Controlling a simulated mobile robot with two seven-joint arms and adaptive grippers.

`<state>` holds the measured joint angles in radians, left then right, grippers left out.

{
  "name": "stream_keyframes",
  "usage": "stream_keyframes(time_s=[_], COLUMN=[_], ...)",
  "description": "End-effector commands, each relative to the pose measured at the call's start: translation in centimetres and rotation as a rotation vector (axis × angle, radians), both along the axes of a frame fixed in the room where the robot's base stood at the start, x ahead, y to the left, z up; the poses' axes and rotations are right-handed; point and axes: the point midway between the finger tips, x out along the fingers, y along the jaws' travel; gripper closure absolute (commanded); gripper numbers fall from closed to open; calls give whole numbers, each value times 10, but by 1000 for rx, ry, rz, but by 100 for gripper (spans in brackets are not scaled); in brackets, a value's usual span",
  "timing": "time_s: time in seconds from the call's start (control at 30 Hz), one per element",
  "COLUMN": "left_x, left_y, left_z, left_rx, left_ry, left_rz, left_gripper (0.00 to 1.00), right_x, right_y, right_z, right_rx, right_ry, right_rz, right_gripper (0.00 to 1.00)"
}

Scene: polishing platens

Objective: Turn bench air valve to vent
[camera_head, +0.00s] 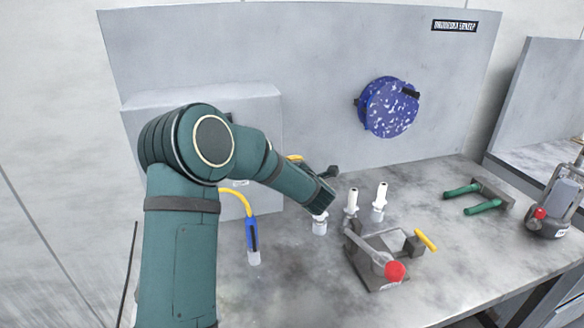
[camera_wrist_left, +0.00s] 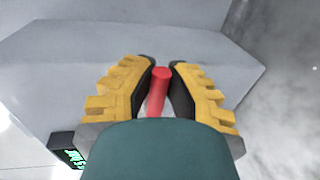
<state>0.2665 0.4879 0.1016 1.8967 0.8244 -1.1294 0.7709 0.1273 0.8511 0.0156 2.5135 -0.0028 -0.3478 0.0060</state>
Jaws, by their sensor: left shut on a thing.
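A red handle or lever (camera_wrist_left: 157,92) stands between the yellow and black fingers of my left gripper (camera_wrist_left: 161,70) in the left wrist view. The fingers are shut on it. I take it to be the air valve's handle; its setting and any vent mark are not visible. A grey box (camera_head: 190,105) stands against the back panel in the head view, and my left arm reaches across its front. The arm hides the handle and most of the gripper there. My right gripper is not in view.
A yellow hose runs to a blue-handled tool (camera_head: 252,236) on the bench. A blue speckled disc (camera_head: 390,107) hangs on the back panel (camera_head: 300,60).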

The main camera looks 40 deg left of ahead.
Motion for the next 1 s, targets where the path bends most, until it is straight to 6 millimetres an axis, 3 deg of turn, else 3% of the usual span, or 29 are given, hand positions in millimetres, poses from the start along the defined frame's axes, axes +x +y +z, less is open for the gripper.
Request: stream_keyframes(time_s=[0.23,0.3,0.33,0.37,0.73,1.0], left_x=[-1,-1,-1,-1,-3,-29], left_y=[0,0,0,0,-4,-38], left_z=[-2,-2,-2,-1,0,10], left_rx=[-1,-1,-1,-1,-1,-1], left_ry=[4,4,4,4,2,0], left_rz=[1,1,1,1,-1,-4], left_gripper=[100,68,57,53,53,53], right_x=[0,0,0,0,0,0], right_y=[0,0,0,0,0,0], right_z=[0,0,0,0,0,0], right_rx=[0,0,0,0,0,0], right_ry=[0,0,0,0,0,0], right_rz=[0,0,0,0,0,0], right_gripper=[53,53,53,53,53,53])
